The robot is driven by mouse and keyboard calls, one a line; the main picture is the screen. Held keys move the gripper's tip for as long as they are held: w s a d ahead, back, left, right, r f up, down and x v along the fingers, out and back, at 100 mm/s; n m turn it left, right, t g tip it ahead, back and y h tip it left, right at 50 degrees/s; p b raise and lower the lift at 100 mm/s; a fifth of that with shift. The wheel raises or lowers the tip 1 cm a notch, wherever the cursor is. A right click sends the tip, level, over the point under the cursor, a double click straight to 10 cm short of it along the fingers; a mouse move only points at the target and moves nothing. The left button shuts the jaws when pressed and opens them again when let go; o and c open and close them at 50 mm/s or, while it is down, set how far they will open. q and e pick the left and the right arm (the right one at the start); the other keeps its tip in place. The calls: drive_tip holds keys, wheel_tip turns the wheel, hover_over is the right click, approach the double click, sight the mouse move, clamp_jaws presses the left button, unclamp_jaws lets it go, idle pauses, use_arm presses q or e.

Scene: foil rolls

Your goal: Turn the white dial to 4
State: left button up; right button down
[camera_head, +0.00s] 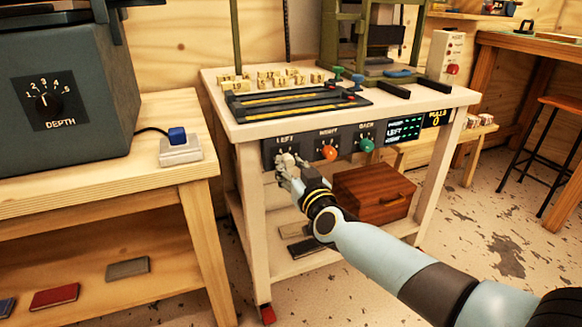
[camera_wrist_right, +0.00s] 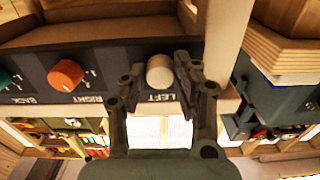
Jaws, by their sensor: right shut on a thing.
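The white dial (camera_wrist_right: 159,72) sits on the dark panel marked LEFT, on the front of the white workbench (camera_head: 300,125). My right gripper (camera_wrist_right: 158,85) is at this dial, with its fingers shut on the dial's two sides. In the head view my right gripper (camera_head: 284,165) reaches the LEFT panel from below and mostly covers the dial. The dial's pointer and the number it is at cannot be made out. My left gripper is not in view.
The orange dial (camera_head: 329,152) and green dial (camera_head: 366,146) sit to the right on the same panel row. A display (camera_head: 404,130) is beside them. A wooden box (camera_head: 373,193) stands on the lower shelf. A grey DEPTH machine (camera_head: 60,90) stands on the left bench.

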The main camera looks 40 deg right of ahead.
drive_tip(key=shift+m, duration=0.3)
drive_tip(key=m, duration=1.3)
drive_tip(key=m+b, duration=0.1)
drive_tip(key=m, duration=0.2)
drive_tip(key=shift+m, duration=1.4)
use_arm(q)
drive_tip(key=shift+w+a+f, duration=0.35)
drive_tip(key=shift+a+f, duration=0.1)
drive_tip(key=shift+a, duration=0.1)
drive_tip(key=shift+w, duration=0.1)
use_arm(e)
drive_tip(key=shift+m, duration=0.3)
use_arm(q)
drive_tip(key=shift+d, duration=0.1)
